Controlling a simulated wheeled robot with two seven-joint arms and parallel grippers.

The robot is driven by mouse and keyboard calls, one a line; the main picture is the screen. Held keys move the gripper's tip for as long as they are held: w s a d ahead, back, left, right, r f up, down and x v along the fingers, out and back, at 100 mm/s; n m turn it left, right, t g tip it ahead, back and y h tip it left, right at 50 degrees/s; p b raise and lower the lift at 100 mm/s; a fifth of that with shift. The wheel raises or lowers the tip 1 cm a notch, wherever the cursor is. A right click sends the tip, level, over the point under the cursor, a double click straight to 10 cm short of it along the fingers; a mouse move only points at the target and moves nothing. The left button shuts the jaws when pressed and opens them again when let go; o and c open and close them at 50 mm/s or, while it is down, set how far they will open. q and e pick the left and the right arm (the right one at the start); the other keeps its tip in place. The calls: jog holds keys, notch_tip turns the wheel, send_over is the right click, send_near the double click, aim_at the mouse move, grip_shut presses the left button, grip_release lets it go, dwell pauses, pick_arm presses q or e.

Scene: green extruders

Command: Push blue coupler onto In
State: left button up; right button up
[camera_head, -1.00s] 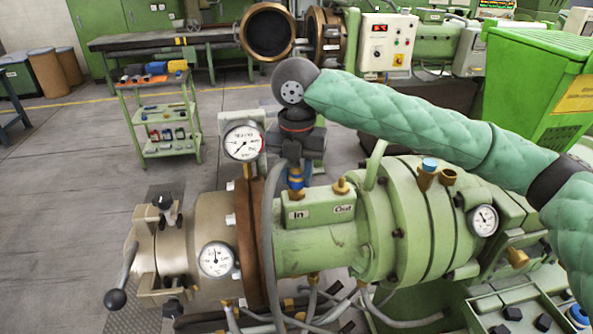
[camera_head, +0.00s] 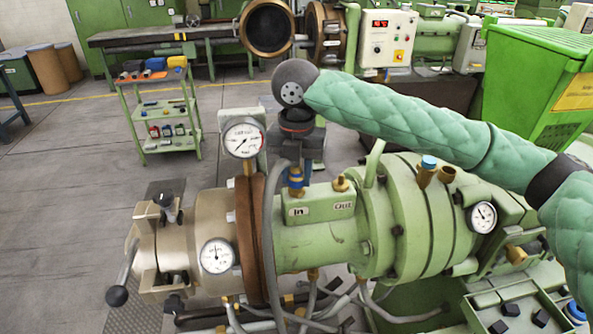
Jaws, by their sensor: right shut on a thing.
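The blue coupler (camera_head: 296,180) is at the end of a grey hose (camera_head: 269,215) that loops down in front of the green extruder (camera_head: 320,240). It stands upright over the brass fitting by the "In" label (camera_head: 298,212); whether it is fully seated I cannot tell. My right gripper (camera_head: 294,160) points down from above and is shut on the coupler; its fingertips are partly hidden. A second brass fitting (camera_head: 340,184) by the "Out" label (camera_head: 343,205) is bare. My left gripper is not in view.
A blue-capped brass port (camera_head: 428,164) sits to the right, under my right arm. A green tool cart (camera_head: 165,110) and a control box (camera_head: 388,40) are farther back.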

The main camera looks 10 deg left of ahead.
dwell(0.3)
jog(key=o, duration=1.1)
jog(key=shift+o, duration=0.2)
jog(key=shift+r, duration=0.2)
jog(key=shift+r+p, duration=1.2)
jog(key=shift+r, duration=0.15)
jog(key=shift+r+p, duration=0.95)
jog(key=shift+r, duration=0.25)
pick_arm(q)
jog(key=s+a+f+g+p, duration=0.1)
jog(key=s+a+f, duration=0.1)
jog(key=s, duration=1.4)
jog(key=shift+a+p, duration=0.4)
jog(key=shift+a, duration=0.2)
pick_arm(e)
jog(key=shift+r, duration=1.25)
